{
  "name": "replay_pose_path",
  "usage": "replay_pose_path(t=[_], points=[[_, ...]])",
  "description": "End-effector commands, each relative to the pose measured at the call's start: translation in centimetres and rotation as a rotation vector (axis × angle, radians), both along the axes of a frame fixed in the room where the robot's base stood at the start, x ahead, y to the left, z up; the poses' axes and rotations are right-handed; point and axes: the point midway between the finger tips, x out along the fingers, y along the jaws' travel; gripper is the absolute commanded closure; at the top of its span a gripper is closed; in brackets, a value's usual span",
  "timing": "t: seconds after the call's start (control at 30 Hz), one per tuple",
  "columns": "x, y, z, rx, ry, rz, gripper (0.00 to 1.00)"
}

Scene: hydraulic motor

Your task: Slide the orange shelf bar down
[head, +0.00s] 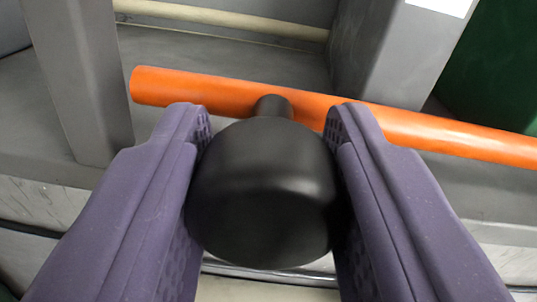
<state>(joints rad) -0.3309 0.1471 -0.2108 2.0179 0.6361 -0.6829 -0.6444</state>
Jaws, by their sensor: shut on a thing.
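The orange shelf bar (225,92) runs across the upper part of the head view, from the upper left down to the right edge, where it leaves the picture. Its left end is free. A round black knob (265,200) sits on a short black stem (273,106) that meets the bar near its middle in view. My gripper (268,122), with two purple fingers, is shut on the knob, one finger on each side. The fingertips reach close to the bar and hide small parts of it.
A grey upright post (75,80) stands at the left. A wider grey post (400,50) with a white label (443,6) stands at the upper right. A dark green surface (497,75) is at the far right. A pale pipe (225,18) runs behind. A grey ledge lies below the bar.

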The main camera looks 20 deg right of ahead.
Motion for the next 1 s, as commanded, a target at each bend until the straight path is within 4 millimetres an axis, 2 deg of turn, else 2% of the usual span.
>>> replay_pose_path(t=[0.03,0.1,0.4,0.43,0.5,0.53,0.83,1.0], points=[[0.0,0.0,-1.9,-0.001,0.003,0.001,1.00],[0.0,0.0,-2.7,-0.001,0.003,0.001,1.00],[0.0,0.0,-2.4,-0.001,0.001,0.001,1.00],[0.0,0.0,-2.4,0.000,0.001,0.001,0.56],[0.0,0.0,-2.3,0.000,0.001,0.001,0.40],[0.0,0.0,-2.3,0.000,0.001,0.001,0.35],[-0.2,0.1,-2.4,0.000,0.000,0.001,0.35],[-2.3,0.7,-2.4,0.002,-0.001,0.002,0.35]])
